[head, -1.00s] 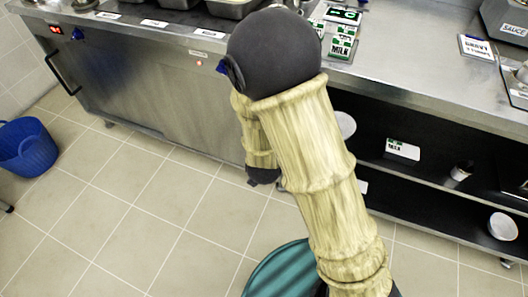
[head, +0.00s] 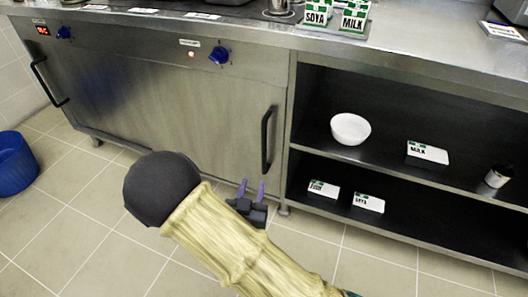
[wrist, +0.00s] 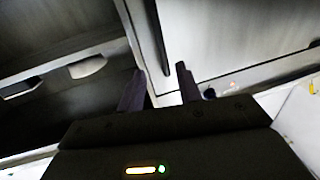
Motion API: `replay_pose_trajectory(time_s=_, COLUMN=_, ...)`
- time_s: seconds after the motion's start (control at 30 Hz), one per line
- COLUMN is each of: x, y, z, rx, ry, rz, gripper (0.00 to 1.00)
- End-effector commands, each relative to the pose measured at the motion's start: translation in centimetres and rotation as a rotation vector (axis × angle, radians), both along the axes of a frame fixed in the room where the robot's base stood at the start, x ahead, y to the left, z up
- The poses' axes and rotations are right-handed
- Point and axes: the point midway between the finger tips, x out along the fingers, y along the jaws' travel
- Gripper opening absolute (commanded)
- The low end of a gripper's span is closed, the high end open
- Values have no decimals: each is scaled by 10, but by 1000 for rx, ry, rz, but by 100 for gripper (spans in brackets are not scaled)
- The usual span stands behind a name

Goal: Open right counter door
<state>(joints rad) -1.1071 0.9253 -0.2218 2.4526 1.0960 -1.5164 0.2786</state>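The right counter door (head: 190,100) is a brushed steel panel and looks shut. Its black vertical handle (head: 267,140) is on the door's right side, beside the open shelves. My gripper (head: 251,187) is low in front of the counter, just below the handle's lower end, with its two purple-grey fingers apart and nothing between them. In the wrist view the open fingers (wrist: 159,72) point toward a dark bar that looks like the handle (wrist: 158,38). The handle looks beyond the fingertips, not between them. The door panel (wrist: 225,40) fills the right of that view.
Open shelves (head: 400,180) right of the door hold a white bowl (head: 350,129), several small cartons and a dark jar (head: 497,176). The left door has its own black handle (head: 48,82). A blue bucket (head: 12,163) stands at the far left. The tiled floor in front is clear.

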Motion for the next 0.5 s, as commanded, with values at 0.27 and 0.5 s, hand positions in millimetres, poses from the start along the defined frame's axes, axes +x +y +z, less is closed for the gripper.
replay_pose_trajectory(time_s=0.27, x=3, y=-1, z=1, rx=1, ry=2, rz=-2, gripper=35)
replay_pose_trajectory(time_s=0.5, x=28, y=-5, z=-1, rx=3, ry=1, rz=-5, gripper=35)
